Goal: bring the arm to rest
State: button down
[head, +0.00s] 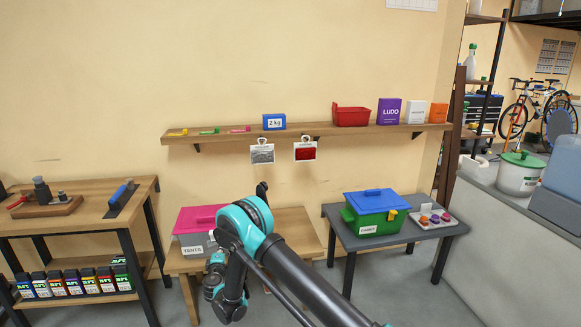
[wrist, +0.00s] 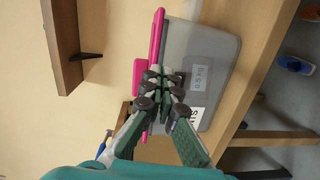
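My arm (head: 262,222) is bent in front of the low wooden table in the head view. My gripper is hidden behind it there. In the wrist view my gripper (wrist: 163,88) has its fingers drawn together at the tips, with nothing visible held between them. Behind the fingertips is the grey box (wrist: 205,65) with a pink lid (wrist: 157,35). The same box (head: 194,243), labelled TENTS, stands at the left of the low table in the head view, with its pink lid (head: 197,218) on. Contact between the fingers and the box cannot be told.
A green box with a blue lid (head: 374,203) and a small tray (head: 432,219) stand on the grey table (head: 398,240) at right. A workbench (head: 92,216) stands at left. A wall shelf (head: 300,131) holds bins and boxes, with two tags hanging below.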

jog(key=w+d+r+m+g+h, duration=0.1)
jog(key=w+d+r+m+h, duration=0.15)
jog(key=d+r, duration=0.45)
jog(key=w+d+r+m+g+h, duration=0.2)
jog(key=d+r+m, duration=0.15)
jog(key=d, duration=0.75)
jog(key=s+d+r+m+g+h, duration=0.1)
jog(key=s+d+r+m+g, duration=0.2)
jog(key=d, duration=0.7)
jog(key=s+d+r+m+g+h, duration=0.15)
jog(key=s+d+r, duration=0.25)
jog(key=d, duration=0.7)
jog(key=s+d+r+m+g+y, duration=0.1)
jog(key=s+d+m+g, duration=0.1)
jog(key=s+d, duration=0.55)
jog(key=s+d+r+m+g+y, duration=0.1)
jog(key=s+d+m, duration=0.3)
jog(key=s, duration=0.6)
jog(key=s+d+f+m+g+y, duration=0.1)
jog(key=s+f, duration=0.1)
jog(key=s, duration=0.7)
jog(key=s+d+f+m+g+y, duration=0.1)
jog(key=s+d+f, duration=0.1)
jog(key=s, duration=0.6)
jog(key=shift+s, duration=0.35)
jog(key=c, duration=2.2)
grip_release()
jog(key=shift+m+g, duration=0.25)
